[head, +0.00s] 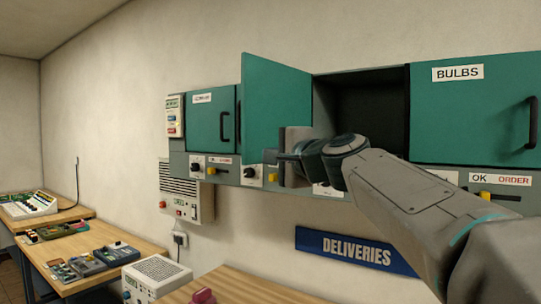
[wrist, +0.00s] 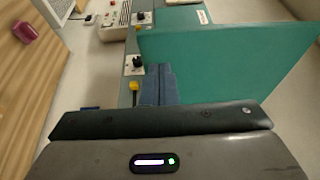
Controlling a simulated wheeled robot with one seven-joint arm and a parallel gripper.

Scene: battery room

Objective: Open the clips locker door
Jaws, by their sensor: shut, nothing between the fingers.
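The middle green locker stands open in the head view, and its dark inside (head: 365,105) shows empty as far as I can see. Its green door (head: 275,95) is swung out to the left, and it fills much of the wrist view (wrist: 225,60). No label shows on its visible face, so I cannot read whether it is the clips locker. My gripper (wrist: 157,72) is shut and empty. It is at the lower part of the open door, beside its inner face; I cannot tell whether it touches. In the head view my arm partly hides the locker's lower front.
A shut green locker (head: 212,125) with a blurred label is at left. The shut BULBS locker (head: 470,110) is at right. Knobs and yellow switches line the panel below. A blue DELIVERIES sign (head: 357,251) hangs under it. Wooden benches (head: 85,262) with devices stand at lower left.

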